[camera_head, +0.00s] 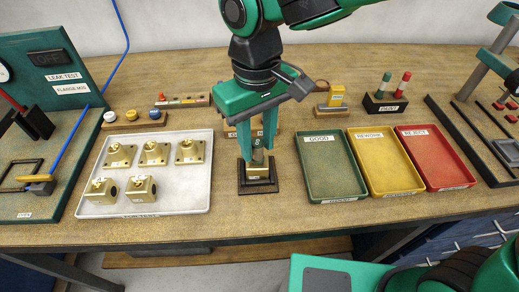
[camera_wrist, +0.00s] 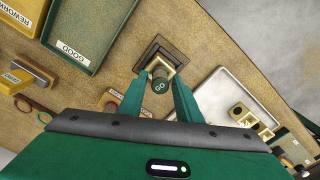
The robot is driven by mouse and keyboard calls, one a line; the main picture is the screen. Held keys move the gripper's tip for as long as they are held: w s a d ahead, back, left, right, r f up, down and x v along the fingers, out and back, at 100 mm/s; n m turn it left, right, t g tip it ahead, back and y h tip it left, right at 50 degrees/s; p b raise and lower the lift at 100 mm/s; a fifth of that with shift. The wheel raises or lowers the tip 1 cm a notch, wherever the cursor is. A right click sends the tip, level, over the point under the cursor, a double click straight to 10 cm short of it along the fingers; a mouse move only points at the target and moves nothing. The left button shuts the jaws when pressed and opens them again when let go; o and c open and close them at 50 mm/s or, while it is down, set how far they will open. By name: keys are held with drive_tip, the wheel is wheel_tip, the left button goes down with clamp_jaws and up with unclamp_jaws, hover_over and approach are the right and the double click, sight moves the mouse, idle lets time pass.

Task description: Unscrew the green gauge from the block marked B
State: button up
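A brass block (camera_head: 258,173) sits in a dark square fixture (camera_head: 243,187) on the table; its small front label is unreadable. The green gauge (camera_wrist: 160,86) stands on it, round, with a pale mark like an 8 or B; the block (camera_wrist: 166,66) shows behind it in the wrist view. My gripper (camera_head: 259,153) points straight down over the block, one green finger on each side of the gauge. In the wrist view the fingers (camera_wrist: 161,82) are apart, with a narrow gap seeming to show beside the gauge. Contact is hard to make out.
A white tray (camera_head: 174,203) with several brass blocks lies left. Green GOOD (camera_head: 330,170), yellow REWORK (camera_head: 383,165) and red REJECT (camera_head: 437,160) trays lie right. A leak test station (camera_head: 62,75) stands far left. A label plate is partly hidden behind my gripper.

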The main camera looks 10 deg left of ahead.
drive_tip(key=c, duration=0.7)
drive_tip(key=n, duration=0.6)
drive_tip(key=shift+n, duration=0.3)
drive_tip(key=n, duration=0.6)
drive_tip(key=shift+r, duration=0.1)
drive_tip(key=o, duration=0.7)
